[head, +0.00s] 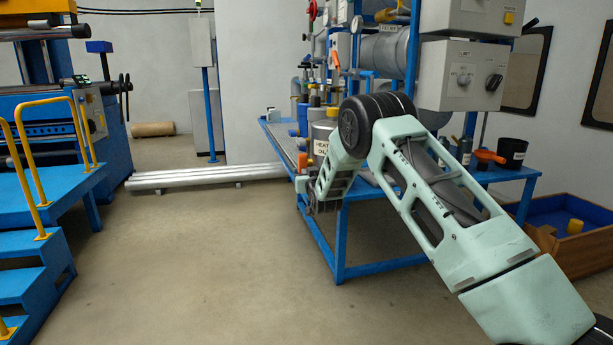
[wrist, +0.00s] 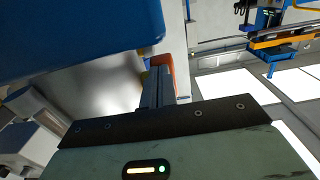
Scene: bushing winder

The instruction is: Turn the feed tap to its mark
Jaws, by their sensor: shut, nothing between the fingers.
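My gripper (wrist: 158,72) shows in the wrist view as two dark grey fingers pressed together, with nothing between them. An orange-red part (wrist: 167,64) shows just beyond and beside the fingertips; I cannot tell whether they touch it or whether it belongs to the feed tap. A large blue surface (wrist: 75,35) is close on the upper left. In the head view my forearm and wrist hang at the front edge of the blue bench, and my fingers cannot be made out. An orange handle (head: 336,60) stands above the bench among the pipes. The tap's mark cannot be made out.
The blue bench (head: 343,240) carries a grey "HEAT OIL" pot (head: 322,132), a black cup (head: 512,152) and grey control boxes (head: 461,76) above. A wooden crate (head: 575,248) is at right. Blue steps (head: 28,250) stand left. The middle floor is clear, with metal pipes (head: 205,176) behind.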

